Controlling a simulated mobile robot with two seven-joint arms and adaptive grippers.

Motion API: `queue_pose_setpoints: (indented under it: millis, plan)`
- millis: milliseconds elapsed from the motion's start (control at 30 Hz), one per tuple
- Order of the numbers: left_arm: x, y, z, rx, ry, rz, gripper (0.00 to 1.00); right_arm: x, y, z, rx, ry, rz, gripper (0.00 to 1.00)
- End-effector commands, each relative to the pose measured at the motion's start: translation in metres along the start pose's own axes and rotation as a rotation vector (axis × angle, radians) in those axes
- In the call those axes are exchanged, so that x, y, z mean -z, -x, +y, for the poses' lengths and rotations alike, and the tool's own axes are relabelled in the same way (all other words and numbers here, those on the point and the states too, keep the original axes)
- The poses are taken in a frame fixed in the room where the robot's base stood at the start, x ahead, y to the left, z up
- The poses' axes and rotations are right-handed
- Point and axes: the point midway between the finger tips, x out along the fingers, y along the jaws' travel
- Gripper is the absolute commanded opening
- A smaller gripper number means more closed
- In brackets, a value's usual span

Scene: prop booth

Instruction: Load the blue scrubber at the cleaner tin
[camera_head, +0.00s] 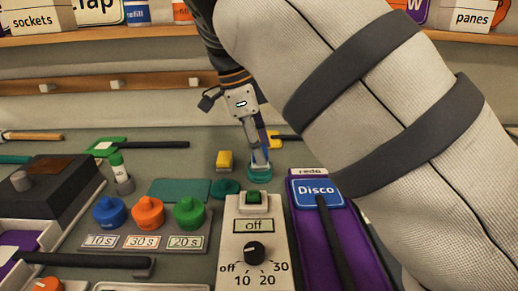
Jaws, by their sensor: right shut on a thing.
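My right gripper (257,148) reaches down from the top centre to the back middle of the bench. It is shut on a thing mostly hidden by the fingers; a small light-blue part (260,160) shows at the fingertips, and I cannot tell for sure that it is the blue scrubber. Directly below is a small round teal tin (260,176); I cannot tell whether the held thing touches it or is inside it. No label marks the cleaner tin. My left gripper is not in view.
A timer box (254,235) with a green button and dial stands in front. A purple tray (325,240) with a Disco sign is on the right. Blue, orange and green knobs (148,214) stand left. My right arm hides the right side.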

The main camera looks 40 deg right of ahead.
Motion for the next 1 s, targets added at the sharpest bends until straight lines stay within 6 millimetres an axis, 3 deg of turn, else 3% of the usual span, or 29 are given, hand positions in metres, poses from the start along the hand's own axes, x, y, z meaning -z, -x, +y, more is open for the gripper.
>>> queue_pose_setpoints:
  millis: [100, 500, 1000]
  plan:
    - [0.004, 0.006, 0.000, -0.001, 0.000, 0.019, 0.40, 0.005, 0.017, 0.000, 0.008, -0.002, -0.006, 0.22]
    - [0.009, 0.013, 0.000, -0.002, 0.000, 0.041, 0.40, 0.015, 0.053, 0.000, 0.006, -0.001, -0.004, 0.22]
    - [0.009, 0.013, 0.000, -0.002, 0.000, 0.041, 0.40, 0.016, 0.055, 0.000, 0.005, -0.001, -0.002, 0.22]
